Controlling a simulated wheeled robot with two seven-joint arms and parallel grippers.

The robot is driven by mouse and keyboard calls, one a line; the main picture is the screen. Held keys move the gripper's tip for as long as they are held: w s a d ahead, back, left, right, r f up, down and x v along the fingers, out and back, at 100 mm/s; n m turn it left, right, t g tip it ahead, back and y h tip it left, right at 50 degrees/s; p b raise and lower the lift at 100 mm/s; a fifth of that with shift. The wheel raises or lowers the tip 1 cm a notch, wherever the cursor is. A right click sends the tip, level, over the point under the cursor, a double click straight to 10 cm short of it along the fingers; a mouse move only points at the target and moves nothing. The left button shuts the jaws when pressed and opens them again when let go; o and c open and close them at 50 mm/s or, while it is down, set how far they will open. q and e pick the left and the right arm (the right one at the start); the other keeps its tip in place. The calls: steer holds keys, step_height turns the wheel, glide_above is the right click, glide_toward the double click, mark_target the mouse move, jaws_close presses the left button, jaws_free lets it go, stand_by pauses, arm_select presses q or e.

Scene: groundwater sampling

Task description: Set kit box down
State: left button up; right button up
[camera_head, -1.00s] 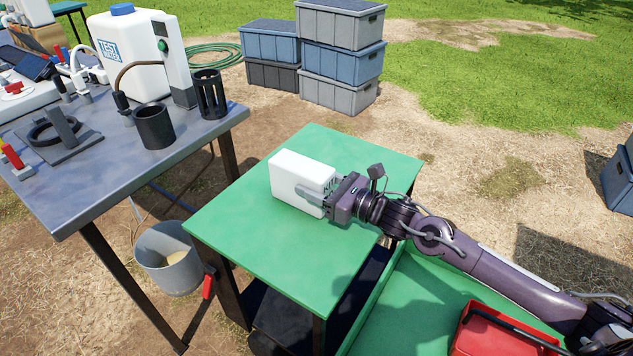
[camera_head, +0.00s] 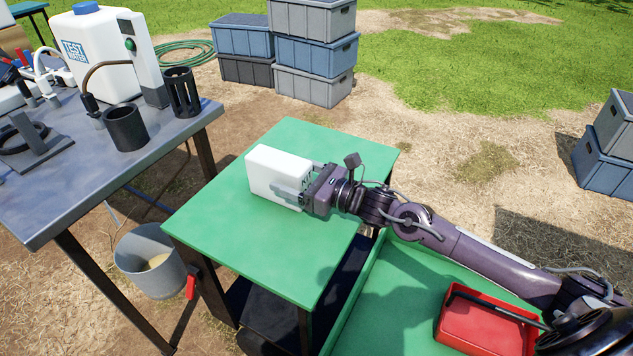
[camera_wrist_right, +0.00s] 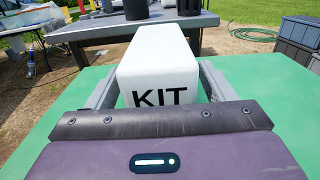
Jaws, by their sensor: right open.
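The white kit box (camera_head: 277,172) rests on the green table top (camera_head: 240,238). In the right wrist view the kit box (camera_wrist_right: 160,72) shows its end face with the word KIT. My right gripper (camera_head: 302,183) reaches in from the right at the box's labelled end. Its fingers (camera_wrist_right: 158,85) lie along both sides of the box, with a narrow gap visible at each side. The gripper is open around the box end. My left gripper is not in view.
A grey table (camera_head: 70,165) with a white test water tank (camera_head: 103,50) and black cups stands left. Stacked crates (camera_head: 315,50) stand behind. A red container (camera_head: 485,322) sits at lower right. The front of the green top is clear.

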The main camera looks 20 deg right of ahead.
steer(key=v, duration=0.3)
steer(key=shift+f, duration=0.2)
steer(key=v, duration=0.5)
steer(key=shift+s+d, duration=0.2)
steer(key=shift+s, duration=0.05)
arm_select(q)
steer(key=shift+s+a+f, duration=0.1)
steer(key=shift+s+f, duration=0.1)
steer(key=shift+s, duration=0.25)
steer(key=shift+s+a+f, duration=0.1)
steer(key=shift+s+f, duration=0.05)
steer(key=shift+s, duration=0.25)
arm_select(e)
steer(key=shift+v, duration=1.65)
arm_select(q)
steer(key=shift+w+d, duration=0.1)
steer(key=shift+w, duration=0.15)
arm_select(e)
steer(key=shift+r, duration=0.2)
